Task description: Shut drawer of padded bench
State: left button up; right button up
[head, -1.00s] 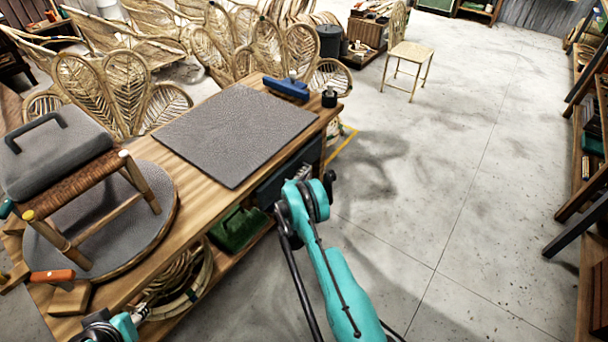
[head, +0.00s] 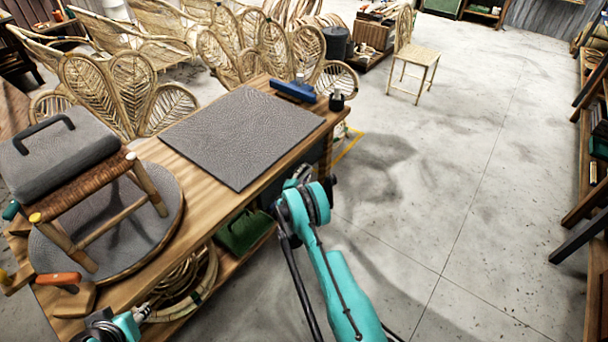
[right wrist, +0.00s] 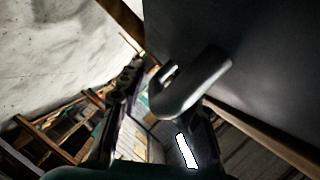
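The padded bench is a long wooden bench (head: 205,185) with a grey textured pad (head: 240,135) on top. A dark drawer front (right wrist: 270,60) with a grey bar handle (right wrist: 192,85) fills the upper right of the right wrist view. In the head view the drawer is mostly hidden under the bench top and behind my right arm. My right gripper (right wrist: 160,115) is open, its fingers close to the handle. I cannot tell whether they touch it. It also shows at the bench's front side in the head view (head: 300,175). My left gripper (head: 138,312) is partly in view at the bottom left, its fingers unclear.
A stool with a grey cushion (head: 60,155) stands on a round grey mat (head: 165,215) on the bench. A blue tool (head: 293,90) and a black container (head: 336,101) sit at the far end. A green box (head: 243,232) is below. The floor (head: 440,190) rightward is open.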

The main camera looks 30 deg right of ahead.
jog(key=v, duration=0.7)
jog(key=shift+s+a+r, duration=0.1)
jog(key=shift+s+a, duration=0.05)
jog(key=shift+s, duration=0.05)
